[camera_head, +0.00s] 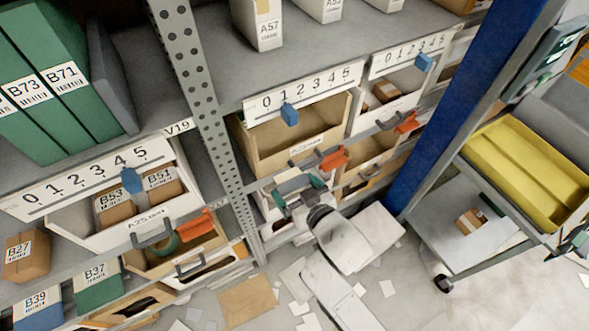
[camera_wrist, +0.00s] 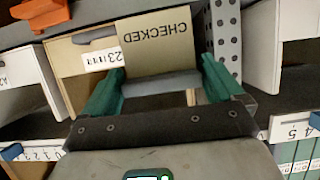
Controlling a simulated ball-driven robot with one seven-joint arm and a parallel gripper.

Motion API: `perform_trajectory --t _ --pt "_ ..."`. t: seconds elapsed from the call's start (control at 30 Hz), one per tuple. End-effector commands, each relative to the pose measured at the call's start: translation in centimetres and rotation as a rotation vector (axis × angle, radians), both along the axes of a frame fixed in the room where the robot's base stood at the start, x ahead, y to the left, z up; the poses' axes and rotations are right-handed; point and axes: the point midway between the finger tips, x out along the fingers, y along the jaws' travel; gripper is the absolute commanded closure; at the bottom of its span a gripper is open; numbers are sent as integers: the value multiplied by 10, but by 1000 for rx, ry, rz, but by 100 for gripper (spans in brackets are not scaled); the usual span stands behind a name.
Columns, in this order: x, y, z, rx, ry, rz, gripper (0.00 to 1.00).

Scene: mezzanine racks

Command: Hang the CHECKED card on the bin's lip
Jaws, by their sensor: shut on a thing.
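The CHECKED card (camera_wrist: 158,32) is a tan card with its black word upside down in the wrist view. It lies ahead of my gripper (camera_wrist: 162,64), between the two green fingers, which are shut on it. Its lower edge is hidden near the grey palm. In the head view my gripper (camera_head: 298,188) is just below the front of an open tan bin (camera_head: 290,137) in the middle rack. The bin front has a label, a grey handle and an orange clip (camera_head: 335,158). I cannot tell whether the card touches a lip.
A perforated rack post (camera_head: 196,80) stands left of the arm, and a blue post (camera_head: 465,95) right. At left is a white-fronted bin (camera_head: 110,235) with boxes. A cart with a yellow tray (camera_head: 497,147) stands at right. Papers litter the floor.

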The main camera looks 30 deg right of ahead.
Motion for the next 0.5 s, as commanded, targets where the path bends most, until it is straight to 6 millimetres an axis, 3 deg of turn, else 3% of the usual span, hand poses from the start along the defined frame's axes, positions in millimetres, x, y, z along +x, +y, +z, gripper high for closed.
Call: perform_trajectory --t 0.03,0.13,0.5 --pt "1 1 13 1 -2 2 35" --pt "3 2 20 2 -1 0 35" --pt "21 1 21 2 -4 0 35"
